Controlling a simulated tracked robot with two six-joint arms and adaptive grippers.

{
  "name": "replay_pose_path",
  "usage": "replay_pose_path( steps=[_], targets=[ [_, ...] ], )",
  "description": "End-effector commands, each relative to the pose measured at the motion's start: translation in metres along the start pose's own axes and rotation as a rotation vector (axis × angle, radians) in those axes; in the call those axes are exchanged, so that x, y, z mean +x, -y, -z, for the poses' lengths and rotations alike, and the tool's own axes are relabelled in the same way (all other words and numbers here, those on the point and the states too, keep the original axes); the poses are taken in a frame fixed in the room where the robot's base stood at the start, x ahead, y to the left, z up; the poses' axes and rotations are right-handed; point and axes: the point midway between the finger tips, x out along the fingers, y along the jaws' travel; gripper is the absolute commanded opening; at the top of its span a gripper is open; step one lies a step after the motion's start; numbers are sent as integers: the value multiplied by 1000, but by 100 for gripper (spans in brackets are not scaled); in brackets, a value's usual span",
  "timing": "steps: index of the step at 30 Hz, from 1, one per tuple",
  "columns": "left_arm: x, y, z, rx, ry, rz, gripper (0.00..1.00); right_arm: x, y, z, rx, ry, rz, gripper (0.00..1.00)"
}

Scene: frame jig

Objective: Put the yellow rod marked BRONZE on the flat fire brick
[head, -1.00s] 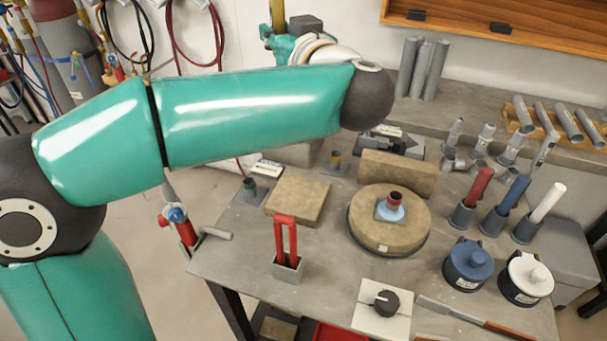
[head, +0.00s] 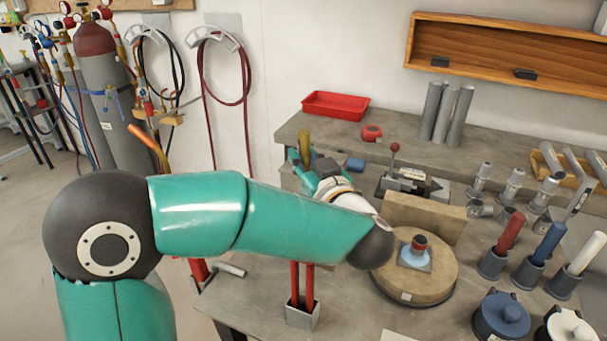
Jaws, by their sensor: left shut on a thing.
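My left gripper (head: 303,165) is small in the head view, beyond my arm. It is shut on the yellow rod (head: 304,142), which stands about upright above the back part of the bench. The rod's marking cannot be read. The flat fire brick is hidden behind my left arm. Another fire brick (head: 425,217) stands on edge behind a round brick (head: 425,283) that bears a small fitting. My right gripper is not in view.
Red, blue and white rods (head: 508,232) stand in grey holders at the right, by lidded pots (head: 500,315). A red tray (head: 336,105) and grey tubes (head: 447,112) are on the back shelf.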

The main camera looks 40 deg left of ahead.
Motion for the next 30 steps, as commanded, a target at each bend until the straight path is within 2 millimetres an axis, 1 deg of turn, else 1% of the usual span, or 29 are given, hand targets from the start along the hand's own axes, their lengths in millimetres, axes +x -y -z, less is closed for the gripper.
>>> replay_pose_path(
  steps=[1,3,6,15,18,19,23,30],
  targets=[
    [0,0,-10,6,1,0,0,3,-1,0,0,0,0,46],
    [0,0,-21,6,1,1,0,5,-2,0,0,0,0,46],
    [0,0,-31,4,-1,1,0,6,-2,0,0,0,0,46],
    [0,1,-32,0,-1,1,0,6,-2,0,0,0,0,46],
    [0,1,-36,1,0,1,0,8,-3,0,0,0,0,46],
    [0,1,-35,1,0,1,25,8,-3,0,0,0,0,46],
    [0,1,-35,1,0,1,46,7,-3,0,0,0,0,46],
    [0,0,-35,1,0,1,46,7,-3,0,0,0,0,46]
  ],
)
